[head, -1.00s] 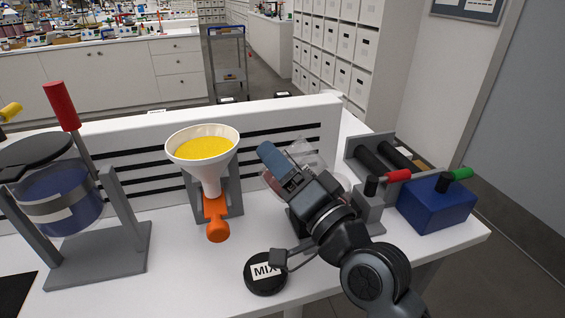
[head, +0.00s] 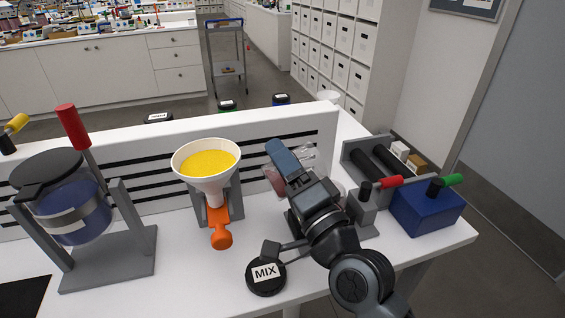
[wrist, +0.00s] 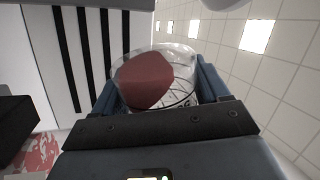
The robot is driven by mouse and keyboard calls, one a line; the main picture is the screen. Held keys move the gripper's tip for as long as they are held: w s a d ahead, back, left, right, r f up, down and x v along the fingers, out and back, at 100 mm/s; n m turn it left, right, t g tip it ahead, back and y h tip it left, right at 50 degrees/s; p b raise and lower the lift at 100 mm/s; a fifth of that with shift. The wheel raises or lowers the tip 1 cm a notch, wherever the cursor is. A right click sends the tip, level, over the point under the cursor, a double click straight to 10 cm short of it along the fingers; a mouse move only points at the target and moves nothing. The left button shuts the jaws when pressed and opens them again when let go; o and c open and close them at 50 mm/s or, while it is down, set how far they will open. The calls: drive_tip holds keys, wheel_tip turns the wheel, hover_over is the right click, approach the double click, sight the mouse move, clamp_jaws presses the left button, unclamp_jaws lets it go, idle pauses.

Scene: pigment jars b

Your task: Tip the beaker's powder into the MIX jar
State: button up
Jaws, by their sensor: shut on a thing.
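My gripper (head: 284,160) is shut on a clear beaker (head: 307,154), raised over the bench in front of the slotted panel. In the wrist view the beaker (wrist: 183,58) sits between the blue fingers, tilted, with dark red powder (wrist: 147,80) inside it. In the head view my gripper and wrist hide much of the beaker. The round black lid marked MIX (head: 266,273) is at the bench's front edge, below and left of my gripper, beside my arm. I see it from above and cannot tell what is under it.
A white funnel (head: 212,190) with yellow powder stands left of my gripper on an orange-handled stand. A jar in a grey frame (head: 75,215) is at the far left. A blue box (head: 425,210) and a grey roller unit (head: 352,150) are on the right. The slotted panel (head: 130,150) runs behind.

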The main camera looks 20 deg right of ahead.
sight(295, 150)
drive_tip(key=shift+d+r+m+p, duration=0.1)
drive_tip(key=shift+r+m+p, duration=0.2)
drive_tip(key=shift+m+p, duration=0.1)
drive_tip(key=shift+d+r+m+t+h+p, duration=0.2)
drive_tip(key=shift+r+m+h+p, duration=0.2)
drive_tip(key=shift+m+p, duration=0.45)
drive_tip(key=shift+d+r+m+t+h+p, duration=0.25)
drive_tip(key=shift+m+h+p, duration=0.15)
drive_tip(key=shift+m+p, duration=0.4)
drive_tip(key=shift+m, duration=0.45)
drive_tip(key=shift+d+r+m, duration=0.15)
drive_tip(key=shift+d+m, duration=0.1)
drive_tip(key=shift+m, duration=0.05)
drive_tip(key=shift+w+d+r+m+h, duration=0.1)
drive_tip(key=shift+d+r+m+h, duration=0.15)
drive_tip(key=shift+m+h, duration=0.5)
idle(0.8)
drive_tip(key=shift+d+r+m+h, duration=0.15)
drive_tip(key=shift+d+m, duration=0.05)
drive_tip(key=shift+m, duration=0.4)
drive_tip(key=shift+d+r+m+h, duration=0.1)
drive_tip(key=shift+d+r+m, duration=0.1)
drive_tip(key=shift+m, duration=0.35)
idle(0.4)
drive_tip(key=shift+w+d+r+m+h, duration=0.15)
drive_tip(key=shift+d+m+h, duration=0.1)
drive_tip(key=shift+m, duration=0.35)
drive_tip(key=shift+s+d+r+m+h, duration=0.1)
drive_tip(key=shift+d+m+h, duration=0.15)
drive_tip(key=shift+m, duration=0.35)
